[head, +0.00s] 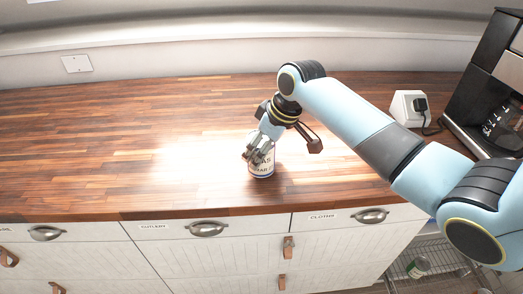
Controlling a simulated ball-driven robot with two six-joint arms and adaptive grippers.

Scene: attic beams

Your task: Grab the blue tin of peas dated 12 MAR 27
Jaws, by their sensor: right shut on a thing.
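A small tin (263,170) stands upright on the wooden counter near its front edge, in the middle of the head view. Its label looks white with blue lettering and a blue band. The letters "AS" and part of a date with "MAR" show, but the rest is too small or covered to read. My right gripper (259,154) reaches down from above and is shut on the tin, its fingers covering the top and upper left side. The tin's base appears to be on the counter. My left gripper is out of view.
A dark coffee machine (493,90) and a white socket box with a black plug (409,107) stand at the right. The counter (110,140) is clear on the left.

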